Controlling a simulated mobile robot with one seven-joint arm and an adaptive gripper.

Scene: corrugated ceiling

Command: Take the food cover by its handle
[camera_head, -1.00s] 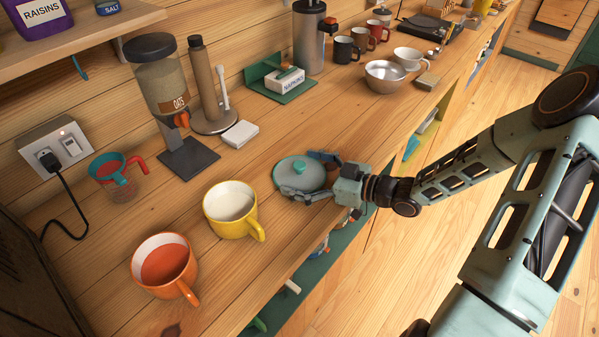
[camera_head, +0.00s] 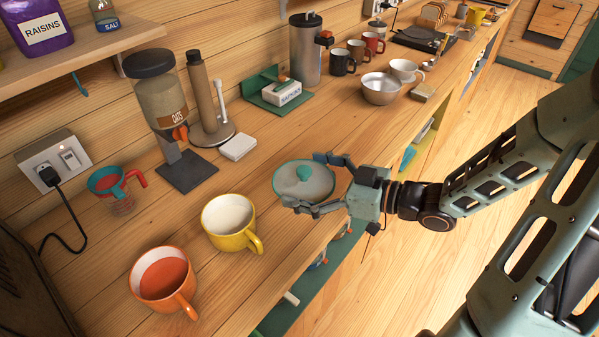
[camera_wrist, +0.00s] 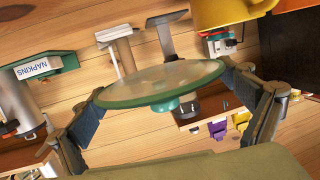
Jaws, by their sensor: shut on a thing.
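The food cover (camera_head: 318,184) is a round, pale, see-through dome with a teal rim and a teal knob handle (camera_head: 304,173). My gripper (camera_head: 308,180) is shut on the cover, one finger on each side of its rim. The knob stands free between the fingers.
Behind are the oats dispenser (camera_head: 163,105), a napkin box (camera_head: 283,93) and a metal bowl (camera_head: 381,89). The counter right of the cover is mostly clear.

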